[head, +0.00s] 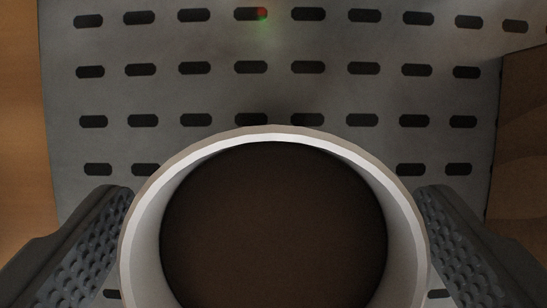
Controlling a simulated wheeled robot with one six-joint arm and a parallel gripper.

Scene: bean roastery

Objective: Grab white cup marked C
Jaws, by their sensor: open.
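A white cup (145,225) with a dark brown inside stands upright at the bottom centre of the head view, seen from above. Its lower part is cut off by the frame edge, and no letter shows on it. My gripper (275,245) is open, with one dark textured finger on each side of the cup. The left finger is very close to the rim, and so is the right. I cannot tell whether either finger touches the cup.
The cup stands over a grey slotted metal plate (280,95) with rows of dark slots. Wooden surface (20,110) shows at the left, and more wood (525,130) at the right. The plate beyond the cup is clear. A small red and green light spot falls near the top.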

